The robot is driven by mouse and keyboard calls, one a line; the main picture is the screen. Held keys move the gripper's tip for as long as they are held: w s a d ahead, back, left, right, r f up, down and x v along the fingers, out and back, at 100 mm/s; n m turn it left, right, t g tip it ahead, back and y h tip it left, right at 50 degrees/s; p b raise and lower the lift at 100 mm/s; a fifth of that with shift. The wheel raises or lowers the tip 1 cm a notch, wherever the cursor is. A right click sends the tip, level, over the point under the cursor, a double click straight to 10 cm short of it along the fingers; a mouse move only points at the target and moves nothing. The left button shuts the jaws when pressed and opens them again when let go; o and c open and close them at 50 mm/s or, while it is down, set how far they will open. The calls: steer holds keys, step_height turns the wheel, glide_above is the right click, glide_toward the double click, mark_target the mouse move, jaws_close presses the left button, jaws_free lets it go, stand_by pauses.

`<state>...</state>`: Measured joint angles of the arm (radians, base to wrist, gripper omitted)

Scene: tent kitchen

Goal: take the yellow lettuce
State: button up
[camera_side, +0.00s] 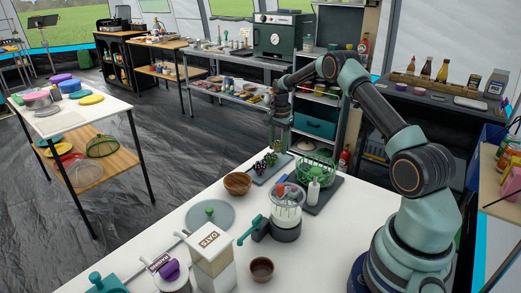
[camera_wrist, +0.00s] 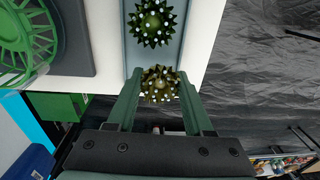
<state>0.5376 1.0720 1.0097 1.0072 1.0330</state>
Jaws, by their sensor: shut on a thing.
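The yellow lettuce (camera_wrist: 159,84) is a spiky, olive-yellow round head in the wrist view. It sits between the two fingertips of my gripper (camera_wrist: 160,90), which is shut on it. A greener spiky head (camera_wrist: 152,23) lies just beyond it on a grey-blue tray (camera_wrist: 188,8). In the side view, my gripper (camera_side: 279,148) points down at the far end of the same tray (camera_side: 258,180). Small dark purple and green heads (camera_side: 265,163) show on the tray there. The yellow head cannot be made out clearly in the side view.
A green basket (camera_side: 315,168) stands on a dark board right of the tray; it also shows in the wrist view (camera_wrist: 28,38). A wooden bowl (camera_side: 237,183), a clear jar with a red top (camera_side: 287,205) and a white bottle (camera_side: 313,190) stand nearby on the white table (camera_side: 335,250).

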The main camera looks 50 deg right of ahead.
steer(key=shift+r, duration=3.5)
steer(key=shift+a, duration=0.1)
